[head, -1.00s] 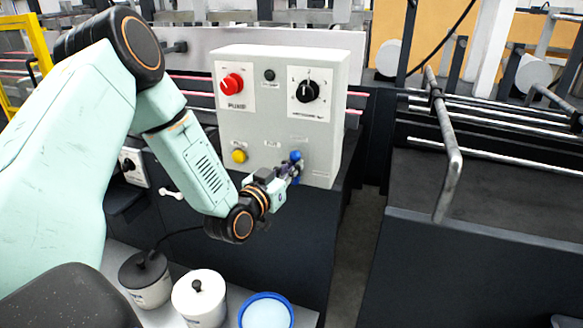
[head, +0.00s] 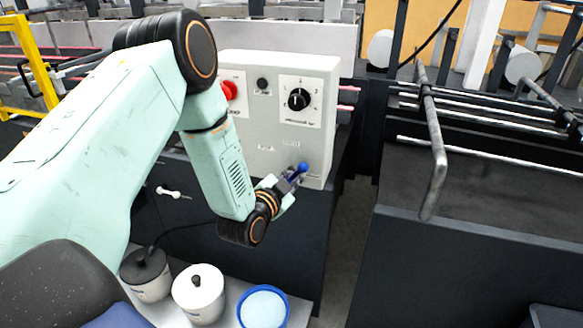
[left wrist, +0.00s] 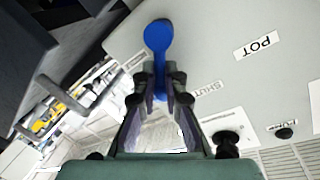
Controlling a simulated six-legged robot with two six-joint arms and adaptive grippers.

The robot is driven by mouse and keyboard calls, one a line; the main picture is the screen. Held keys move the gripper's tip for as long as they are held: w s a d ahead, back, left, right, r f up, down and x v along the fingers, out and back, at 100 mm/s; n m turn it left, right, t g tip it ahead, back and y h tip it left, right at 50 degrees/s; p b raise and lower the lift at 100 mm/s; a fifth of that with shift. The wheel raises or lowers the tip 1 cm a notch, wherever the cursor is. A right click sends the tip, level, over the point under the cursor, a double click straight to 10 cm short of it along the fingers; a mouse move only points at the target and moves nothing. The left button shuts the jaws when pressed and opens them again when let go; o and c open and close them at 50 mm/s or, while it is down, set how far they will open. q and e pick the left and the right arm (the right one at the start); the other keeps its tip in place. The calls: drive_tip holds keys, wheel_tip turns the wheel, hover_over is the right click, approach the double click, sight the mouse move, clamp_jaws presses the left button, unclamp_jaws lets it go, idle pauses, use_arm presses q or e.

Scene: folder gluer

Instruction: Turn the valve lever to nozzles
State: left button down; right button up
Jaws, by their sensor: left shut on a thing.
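The blue valve lever (head: 302,167) is on the lower right front of the grey control box (head: 322,150). In the left wrist view the lever (left wrist: 158,36) has a round blue end beyond my fingertips, and its narrow part runs between them. My left gripper (head: 290,181) is shut on the lever; its fingers (left wrist: 160,82) close on both sides of it. In that view a "POT" label (left wrist: 258,46) lies to the right of the lever and a "SHUT" label (left wrist: 205,88) nearer my fingers. The lever's pivot is not clear. My right gripper is not in view.
The box carries a black rotary knob (head: 298,99) and a red knob (head: 229,90), partly behind my arm. Below are a dark-lidded pot (head: 150,285), a white lidded pot (head: 200,300) and a blue-rimmed container (head: 264,308). A bent metal bar (head: 436,160) stands at right.

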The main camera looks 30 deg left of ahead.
use_arm(q)
drive_tip(key=shift+w+d+f+m+p, duration=0.1)
drive_tip(key=shift+d+m+p, duration=0.2)
drive_tip(key=shift+m, duration=0.4)
drive_tip(key=c, duration=1.4)
unclamp_jaws()
drive_tip(key=shift+f, duration=0.1)
drive_tip(key=s, duration=0.4)
drive_tip(key=s+r, duration=0.1)
drive_tip(key=s, duration=0.3)
drive_tip(key=s+d, duration=0.1)
drive_tip(key=s, duration=0.3)
drive_tip(key=shift+r, duration=0.35)
